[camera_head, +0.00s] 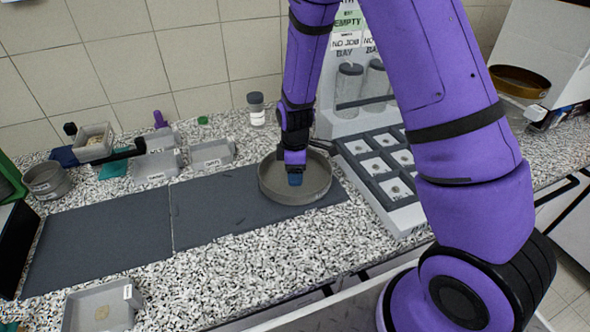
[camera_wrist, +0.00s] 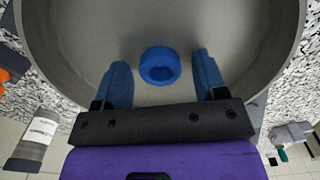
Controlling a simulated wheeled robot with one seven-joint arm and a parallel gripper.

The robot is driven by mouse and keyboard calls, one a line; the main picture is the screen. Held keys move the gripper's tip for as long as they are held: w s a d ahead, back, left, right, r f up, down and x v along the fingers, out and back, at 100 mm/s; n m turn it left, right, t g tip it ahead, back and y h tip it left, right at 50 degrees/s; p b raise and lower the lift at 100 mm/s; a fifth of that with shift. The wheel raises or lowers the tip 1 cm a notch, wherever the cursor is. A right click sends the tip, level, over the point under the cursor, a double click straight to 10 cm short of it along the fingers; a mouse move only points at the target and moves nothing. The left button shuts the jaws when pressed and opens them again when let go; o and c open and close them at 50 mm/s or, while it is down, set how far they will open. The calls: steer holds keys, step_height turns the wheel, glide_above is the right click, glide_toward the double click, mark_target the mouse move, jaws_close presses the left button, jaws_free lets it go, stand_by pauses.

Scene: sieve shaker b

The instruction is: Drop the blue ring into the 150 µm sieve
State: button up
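The blue ring (camera_wrist: 160,66) lies inside a round grey sieve in the wrist view, on its floor or just above it; I cannot tell which. The sieve (camera_head: 318,190) stands on the dark mat in the head view, and its wall (camera_wrist: 283,50) curves around the ring in the wrist view. I cannot read a 150 µm label on it. My gripper (camera_wrist: 162,80) points down into the sieve with its two blue fingers apart, a gap on each side of the ring. In the head view my gripper (camera_head: 295,179) hides the ring.
A dark mat (camera_head: 100,240) covers the counter to the left. A rack with sample compartments (camera_head: 385,165) is close on the right. A lidded jar (camera_head: 256,110) stands behind.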

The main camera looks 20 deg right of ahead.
steer(key=s+d+r+m+t, duration=0.1)
steer(key=s+r+m, duration=0.1)
steer(key=r, duration=0.9)
steer(key=s+d+r+m, duration=0.1)
steer(key=s+r, duration=0.2)
steer(key=r, duration=0.8)
steer(key=s+d+r+m+t, duration=0.2)
steer(key=s+r+m, duration=0.3)
steer(key=s, duration=0.5)
steer(key=s+d+r+m+t, duration=0.2)
steer(key=s+r+m, duration=0.3)
steer(key=s+r, duration=0.4)
steer(key=shift+s+d+m, duration=0.4)
steer(key=shift+s+d, duration=0.25)
steer(key=shift+s, duration=0.35)
steer(key=shift+r, duration=0.1)
